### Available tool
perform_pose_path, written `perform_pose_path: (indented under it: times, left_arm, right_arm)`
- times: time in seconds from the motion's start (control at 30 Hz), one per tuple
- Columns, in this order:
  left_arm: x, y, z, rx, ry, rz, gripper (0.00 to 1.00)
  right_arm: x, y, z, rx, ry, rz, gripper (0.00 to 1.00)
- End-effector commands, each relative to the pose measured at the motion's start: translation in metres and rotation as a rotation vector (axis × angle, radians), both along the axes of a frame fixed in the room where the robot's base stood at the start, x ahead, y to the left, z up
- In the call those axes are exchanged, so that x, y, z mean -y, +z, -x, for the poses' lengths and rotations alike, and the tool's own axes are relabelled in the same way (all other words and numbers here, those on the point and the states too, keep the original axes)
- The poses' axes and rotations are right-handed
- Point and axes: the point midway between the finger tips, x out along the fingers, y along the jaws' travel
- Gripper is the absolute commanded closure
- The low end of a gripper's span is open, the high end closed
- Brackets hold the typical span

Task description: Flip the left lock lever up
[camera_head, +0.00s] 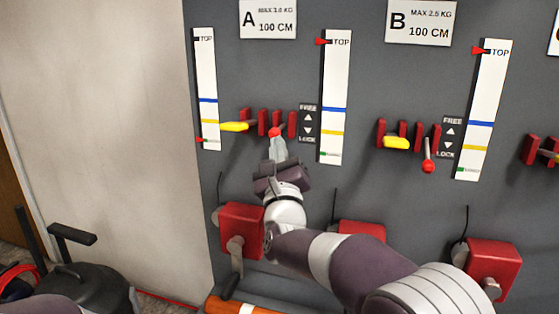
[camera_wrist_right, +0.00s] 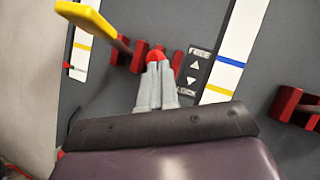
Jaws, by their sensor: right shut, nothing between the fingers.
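The left lock lever's red ball knob (camera_head: 275,131) is under sign A, in front of the row of red brackets and left of the FREE/LOCK plate (camera_head: 308,123). Its shaft is hidden. My right gripper (camera_head: 278,146) is shut and empty, its fingertips directly below the knob in the picture. In the right wrist view the knob (camera_wrist_right: 156,56) shows just past the tips of the closed grey fingers (camera_wrist_right: 157,82). They look very close to it; I cannot tell whether they touch. My left gripper is out of view.
A yellow handle (camera_head: 235,127) sticks out left of the knob. Section B has a yellow handle (camera_head: 396,143) and a hanging red-knobbed lever (camera_head: 428,166). Red boxes with cranks, such as one lower left (camera_head: 242,228), stand below. White scale strips (camera_head: 335,95) flank the levers.

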Motion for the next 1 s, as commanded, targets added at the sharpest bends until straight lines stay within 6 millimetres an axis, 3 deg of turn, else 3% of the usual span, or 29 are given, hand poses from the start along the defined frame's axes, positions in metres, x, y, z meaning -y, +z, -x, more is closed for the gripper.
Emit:
perform_pose_path:
  times: [0.1, 0.37, 1.0]
  left_arm:
    - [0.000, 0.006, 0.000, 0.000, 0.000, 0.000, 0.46]
    - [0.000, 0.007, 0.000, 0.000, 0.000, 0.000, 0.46]
    - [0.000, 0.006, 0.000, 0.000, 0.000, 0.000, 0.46]
  right_arm:
    - [0.000, 0.014, 0.002, -0.087, 0.001, -0.032, 1.00]
    - [-0.001, 0.028, 0.000, -0.241, 0.001, -0.077, 1.00]
    - [0.000, 0.040, -0.002, -0.236, -0.001, -0.074, 1.00]
